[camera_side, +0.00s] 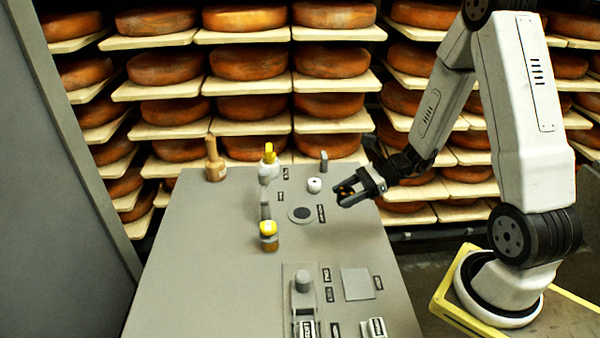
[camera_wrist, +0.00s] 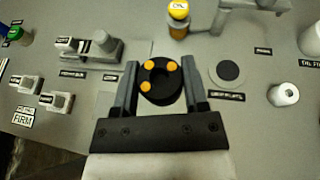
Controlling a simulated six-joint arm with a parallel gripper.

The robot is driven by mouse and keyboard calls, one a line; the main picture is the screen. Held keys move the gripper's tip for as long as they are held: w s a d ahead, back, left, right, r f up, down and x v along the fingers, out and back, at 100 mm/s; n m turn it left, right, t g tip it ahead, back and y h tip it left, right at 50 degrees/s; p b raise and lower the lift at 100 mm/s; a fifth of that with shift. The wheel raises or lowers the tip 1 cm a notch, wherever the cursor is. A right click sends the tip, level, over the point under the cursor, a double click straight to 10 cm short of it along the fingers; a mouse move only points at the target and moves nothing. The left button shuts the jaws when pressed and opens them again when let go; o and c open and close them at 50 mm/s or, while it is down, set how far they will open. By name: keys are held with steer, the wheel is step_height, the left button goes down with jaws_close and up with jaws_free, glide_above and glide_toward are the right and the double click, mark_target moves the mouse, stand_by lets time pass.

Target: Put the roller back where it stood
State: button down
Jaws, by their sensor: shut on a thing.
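The roller (camera_wrist: 160,82), a black round piece with orange dots and a notch in its middle, is between the fingers of my gripper (camera_wrist: 160,88). In the side view my gripper (camera_side: 352,190) is shut on it and holds it above the right part of the bench, with orange dots showing. A flat grey disc with a dark centre (camera_side: 302,214) lies on the bench left of and below my gripper, with a black label beside it. The disc also shows in the wrist view (camera_wrist: 228,72), right of the gripper. Nothing stands on it.
A white hollow cylinder (camera_side: 314,185) stands behind the disc. An amber jar with a yellow top (camera_side: 268,236) stands left of it. A brown bottle (camera_side: 215,162) stands at the back left. A slide with a knob (camera_side: 303,282) and a square pad (camera_side: 357,283) are in front.

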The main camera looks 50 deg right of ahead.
stand_by(0.4)
glide_above(331, 244)
steer(key=shift+f, duration=2.7)
steer(key=shift+f, duration=0.1)
steer(key=shift+f, duration=2.1)
steer(key=shift+f, duration=0.1)
steer(key=shift+f, duration=1.7)
steer(key=shift+f, duration=0.1)
